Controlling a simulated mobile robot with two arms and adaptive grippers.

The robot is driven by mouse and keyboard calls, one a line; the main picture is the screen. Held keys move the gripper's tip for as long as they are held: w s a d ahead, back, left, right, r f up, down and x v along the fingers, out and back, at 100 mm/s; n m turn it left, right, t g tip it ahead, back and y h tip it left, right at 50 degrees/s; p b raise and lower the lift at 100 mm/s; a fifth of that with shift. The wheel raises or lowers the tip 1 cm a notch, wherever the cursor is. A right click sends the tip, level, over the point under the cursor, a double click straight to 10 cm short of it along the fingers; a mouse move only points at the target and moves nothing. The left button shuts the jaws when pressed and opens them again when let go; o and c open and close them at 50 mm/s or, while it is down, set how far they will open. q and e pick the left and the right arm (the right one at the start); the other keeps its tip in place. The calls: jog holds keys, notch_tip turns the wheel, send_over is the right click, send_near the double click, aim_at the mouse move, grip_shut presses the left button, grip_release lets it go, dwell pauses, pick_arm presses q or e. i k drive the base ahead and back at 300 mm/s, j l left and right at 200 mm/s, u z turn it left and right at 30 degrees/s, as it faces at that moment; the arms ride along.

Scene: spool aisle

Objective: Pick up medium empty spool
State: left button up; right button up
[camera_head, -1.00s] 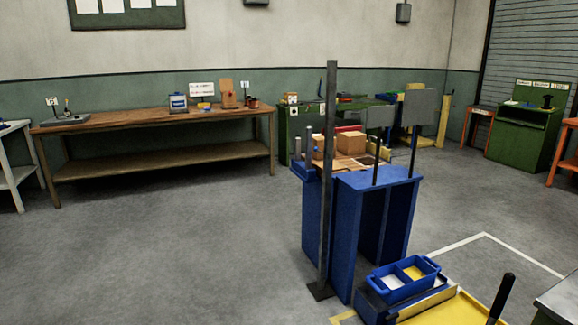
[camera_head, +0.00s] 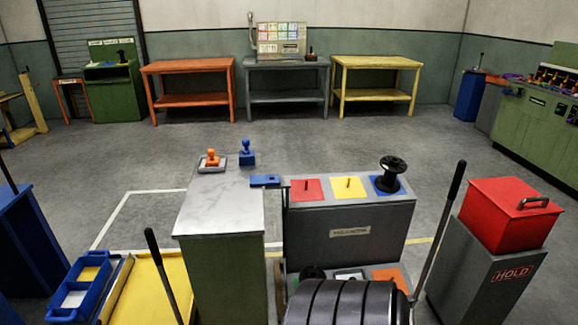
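A black empty spool (camera_head: 391,172) stands upright on the blue pad at the right end of a grey stand's top. The stand (camera_head: 345,236) also has a red pad (camera_head: 306,189) and a yellow pad (camera_head: 347,188), each with a thin peg and no spool. A black round thing (camera_head: 312,273), perhaps another spool, shows partly on the lower front level. I cannot tell from the frame which size each is. Neither of my grippers is in view.
A black ribbed drum (camera_head: 345,303) fills the bottom middle. A red box (camera_head: 508,215) sits on a grey HOLD bin at right. A green cabinet (camera_head: 222,215) adjoins the stand at left. Open floor lies behind.

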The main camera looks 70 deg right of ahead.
aim_at(314, 272)
jog(key=z, duration=2.55)
jog(key=i+l+u, duration=0.3)
jog(key=i+l, duration=0.15)
jog(key=l, duration=0.2)
jog(key=i+l+u, duration=0.1)
jog(key=l, duration=0.25)
jog(key=i+l+u, duration=0.15)
jog(key=l, duration=0.25)
jog(key=i+l+u, duration=0.15)
jog(key=l, duration=0.25)
jog(key=i, duration=0.1)
